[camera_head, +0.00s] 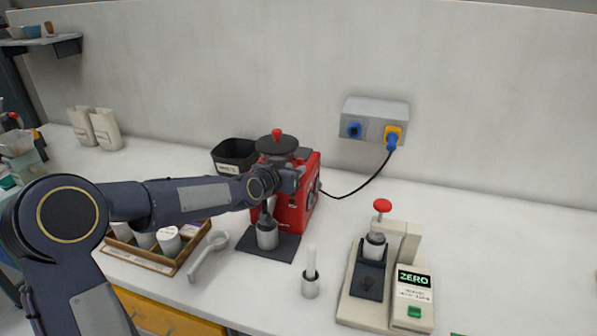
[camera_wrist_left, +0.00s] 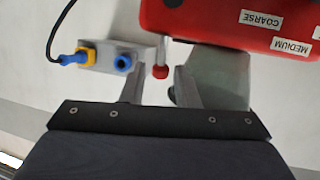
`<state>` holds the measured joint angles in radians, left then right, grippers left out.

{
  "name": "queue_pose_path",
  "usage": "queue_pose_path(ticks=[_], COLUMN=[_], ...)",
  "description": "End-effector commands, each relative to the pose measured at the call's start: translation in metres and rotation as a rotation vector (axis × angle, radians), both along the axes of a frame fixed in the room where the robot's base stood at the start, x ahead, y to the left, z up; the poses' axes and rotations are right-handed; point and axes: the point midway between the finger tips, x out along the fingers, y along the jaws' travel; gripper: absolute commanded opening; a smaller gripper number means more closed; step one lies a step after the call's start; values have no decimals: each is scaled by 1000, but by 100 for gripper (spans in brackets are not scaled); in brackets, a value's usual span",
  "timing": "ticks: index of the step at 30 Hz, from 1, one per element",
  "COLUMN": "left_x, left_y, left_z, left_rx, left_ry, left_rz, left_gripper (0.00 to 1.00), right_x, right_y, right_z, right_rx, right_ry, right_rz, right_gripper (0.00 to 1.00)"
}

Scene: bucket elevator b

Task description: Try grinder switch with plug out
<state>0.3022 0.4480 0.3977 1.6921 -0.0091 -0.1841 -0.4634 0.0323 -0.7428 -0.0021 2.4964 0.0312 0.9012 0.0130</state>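The red grinder (camera_head: 312,165) stands on the counter with a dark lidded hopper on top. It fills the upper right of the left wrist view (camera_wrist_left: 210,20), with COARSE and MEDIUM labels. A black cord runs from it to a blue plug (camera_head: 392,143), which sits in the yellow socket of the grey wall box (camera_head: 375,108); the plug also shows in the wrist view (camera_wrist_left: 72,59). My left gripper (camera_head: 292,180) is at the grinder's front. In the wrist view its fingers (camera_wrist_left: 158,92) are apart, with a red-tipped grey lever (camera_wrist_left: 160,71) showing beyond the gap. Contact is unclear. My right gripper is out of view.
A metal cup (camera_head: 267,234) stands on a dark mat below the grinder. A wooden tray of cups (camera_head: 172,262), a light scoop-like tool (camera_head: 207,254) and a small brush holder (camera_head: 310,287) are nearby. A ZERO scale (camera_head: 413,295) stands right. The far-right counter is clear.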

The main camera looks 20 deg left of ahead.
Motion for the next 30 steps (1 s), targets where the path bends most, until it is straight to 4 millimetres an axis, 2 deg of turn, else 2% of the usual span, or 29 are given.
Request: queue_pose_path(ticks=[3, 7, 23, 26, 29, 30], left_x=[-17, -28, -34, -54, -99, -122], left_y=[5, 5, 5, 3, 3, 4], left_z=[4, 8, 11, 13, 13, 11], left_rx=[2, 2, 3, 17, 32, 34], left_ry=[-3, -4, 6, 48, 143, 194], left_rz=[2, -2, -4, -16, -23, -21], left_gripper=[28, 28, 28, 28, 28, 28], right_x=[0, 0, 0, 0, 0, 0], right_y=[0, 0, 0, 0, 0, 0], right_z=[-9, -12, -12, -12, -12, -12], right_rx=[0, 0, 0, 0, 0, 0], right_ry=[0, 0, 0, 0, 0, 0], right_rz=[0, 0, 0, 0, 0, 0], right_gripper=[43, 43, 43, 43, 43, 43])
